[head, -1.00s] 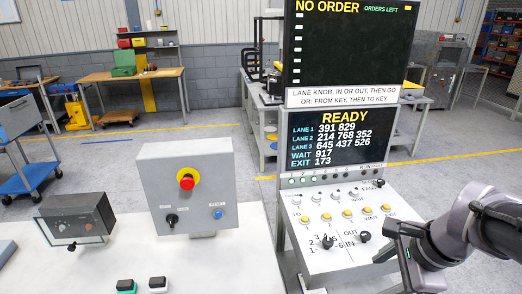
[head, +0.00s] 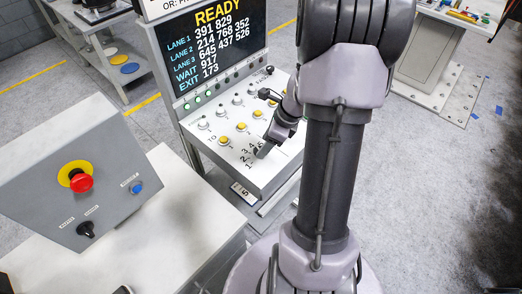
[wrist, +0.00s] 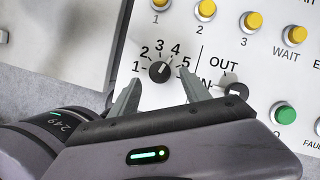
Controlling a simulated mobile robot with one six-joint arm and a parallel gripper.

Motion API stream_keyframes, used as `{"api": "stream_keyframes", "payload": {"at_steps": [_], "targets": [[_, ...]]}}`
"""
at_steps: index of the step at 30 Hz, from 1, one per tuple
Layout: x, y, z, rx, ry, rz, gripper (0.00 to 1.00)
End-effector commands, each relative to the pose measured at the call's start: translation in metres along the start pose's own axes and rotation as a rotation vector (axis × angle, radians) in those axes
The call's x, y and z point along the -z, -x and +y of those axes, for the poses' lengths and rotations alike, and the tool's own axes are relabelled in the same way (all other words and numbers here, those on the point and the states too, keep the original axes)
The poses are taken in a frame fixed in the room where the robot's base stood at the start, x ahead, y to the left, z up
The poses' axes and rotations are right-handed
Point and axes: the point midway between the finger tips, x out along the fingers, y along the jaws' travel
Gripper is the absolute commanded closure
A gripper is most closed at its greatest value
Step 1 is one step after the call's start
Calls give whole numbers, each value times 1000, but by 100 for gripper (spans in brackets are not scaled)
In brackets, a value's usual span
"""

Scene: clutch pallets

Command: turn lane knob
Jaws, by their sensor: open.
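The lane knob (wrist: 159,71) is a round black knob with a white mark, set in a printed dial of numbers from 1 upward. The mark appears to point up and right, but which number it meets is hard to tell. My gripper (wrist: 160,94) is open in the wrist view, with one fingertip on each side below the knob. Nothing is between the fingers, and they look apart from the knob. In the head view my gripper (head: 264,150) is low over the front of the sloped panel (head: 222,160) and hides the knob.
The IN/OUT knob (wrist: 236,90) is close to the right finger. Yellow buttons (wrist: 205,9) line the panel above, and a green button (wrist: 284,115) is at right. The display (head: 215,45) reads READY. A grey box with a red emergency button (head: 82,182) stands at left.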

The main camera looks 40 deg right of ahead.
Motion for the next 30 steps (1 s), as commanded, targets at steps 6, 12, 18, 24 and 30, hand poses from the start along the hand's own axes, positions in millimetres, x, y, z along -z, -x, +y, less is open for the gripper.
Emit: {"api": "stream_keyframes", "payload": {"at_steps": [6, 12, 18, 24, 30], "targets": [[0, -26, 0, 0, 2, 0, 45], [-1, -27, 0, 1, 1, 0, 45], [-1, -27, 0, 0, 2, 0, 66], [-1, -27, 0, 1, 2, 0, 100], [-1, -26, 0, -5, 14, 0, 100]]}}
